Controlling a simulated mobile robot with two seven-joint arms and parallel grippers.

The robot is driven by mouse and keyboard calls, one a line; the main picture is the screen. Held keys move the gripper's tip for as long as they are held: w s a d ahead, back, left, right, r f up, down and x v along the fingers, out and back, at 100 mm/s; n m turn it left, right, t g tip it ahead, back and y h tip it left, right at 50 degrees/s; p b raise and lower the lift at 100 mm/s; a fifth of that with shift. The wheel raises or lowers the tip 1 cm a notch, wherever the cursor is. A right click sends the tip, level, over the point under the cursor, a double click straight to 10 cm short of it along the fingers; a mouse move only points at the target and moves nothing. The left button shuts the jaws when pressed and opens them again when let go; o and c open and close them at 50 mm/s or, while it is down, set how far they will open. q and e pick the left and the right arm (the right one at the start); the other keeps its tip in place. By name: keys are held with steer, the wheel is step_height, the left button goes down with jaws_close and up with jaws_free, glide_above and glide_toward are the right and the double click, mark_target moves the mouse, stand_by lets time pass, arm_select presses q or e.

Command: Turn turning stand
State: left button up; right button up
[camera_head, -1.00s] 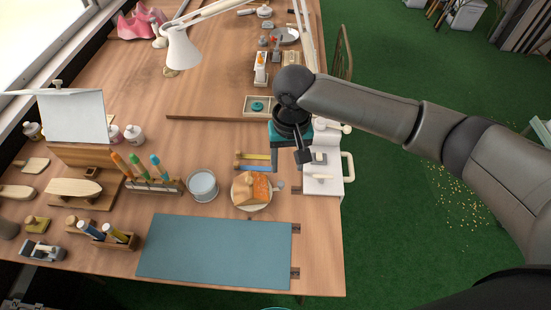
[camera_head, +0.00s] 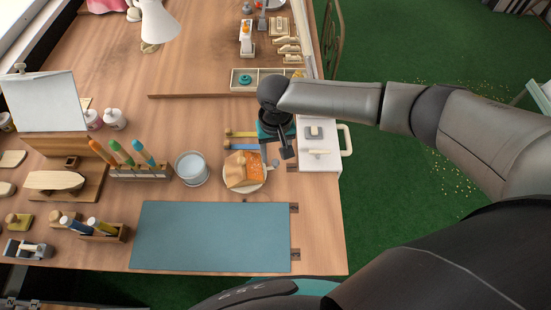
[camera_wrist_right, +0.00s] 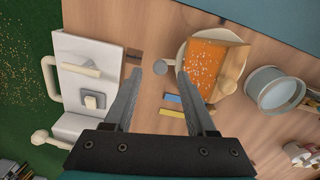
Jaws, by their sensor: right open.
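The turning stand (camera_head: 259,183) is a pale round disc with a small grey knob (camera_wrist_right: 160,67) sticking out at its edge. A wooden house model with an orange roof (camera_wrist_right: 208,62) stands on it. My right gripper (camera_head: 283,151) is just beyond the knob side of the stand in the head view, pointing down. In the right wrist view its two fingers (camera_wrist_right: 158,76) are spread apart, with the knob showing between their tips. I cannot tell whether they touch the knob; nothing is gripped. My left gripper is not in view.
A white box with a handle (camera_head: 320,158) stands right of the stand, by the table edge. A glass jar (camera_head: 191,168) stands to the left. A blue-grey mat (camera_head: 215,236) lies in front. Yellow and blue bars (camera_head: 240,140) lie behind the stand.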

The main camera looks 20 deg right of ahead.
steer(key=shift+f, duration=1.4)
steer(key=shift+c, duration=0.3)
jaws_close()
